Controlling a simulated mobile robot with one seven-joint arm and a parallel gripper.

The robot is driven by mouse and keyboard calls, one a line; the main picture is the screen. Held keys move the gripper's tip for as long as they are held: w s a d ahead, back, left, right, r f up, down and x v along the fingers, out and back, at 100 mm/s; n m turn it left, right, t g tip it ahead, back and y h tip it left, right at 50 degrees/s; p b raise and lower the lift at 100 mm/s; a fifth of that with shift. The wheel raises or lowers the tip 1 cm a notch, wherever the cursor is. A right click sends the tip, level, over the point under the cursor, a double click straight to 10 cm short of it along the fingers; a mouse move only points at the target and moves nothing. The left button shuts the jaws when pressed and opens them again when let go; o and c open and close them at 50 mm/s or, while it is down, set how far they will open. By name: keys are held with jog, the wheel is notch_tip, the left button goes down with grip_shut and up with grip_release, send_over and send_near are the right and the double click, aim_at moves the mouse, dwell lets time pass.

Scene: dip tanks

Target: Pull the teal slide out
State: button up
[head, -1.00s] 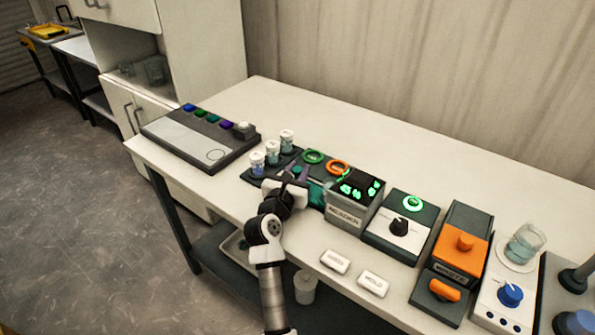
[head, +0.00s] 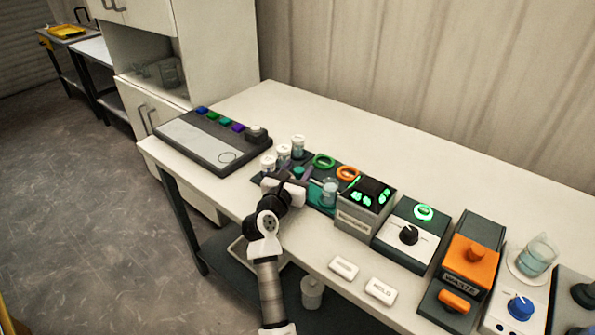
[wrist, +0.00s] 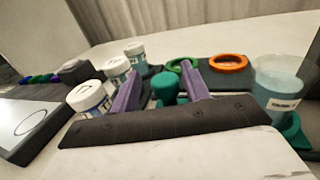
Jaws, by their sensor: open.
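The teal slide (head: 317,208) projects from the left side of the reader box (head: 357,225), and a clear labelled cup (head: 329,190) stands on or over it. In the wrist view the cup (wrist: 279,85) is at the right, with part of the teal slide (wrist: 294,130) beside it. My gripper (head: 296,175) is left of the cup. In the wrist view its two purple fingers (wrist: 162,90) are apart, with a teal knob (wrist: 165,88) seen between them. I cannot tell whether either finger touches the knob. The join from knob to slide is hidden.
White-capped vials (head: 283,153) stand close to the left of my gripper. Green (head: 324,161) and orange (head: 348,173) rings lie behind it. A button panel (head: 205,140) is at far left. Two white labels (head: 343,268) lie in front of the reader.

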jog(key=shift+s+a+f, duration=0.1)
jog(key=shift+s, duration=0.2)
jog(key=b+v, duration=0.3)
jog(key=v, duration=1)
jog(key=shift+s, duration=0.15)
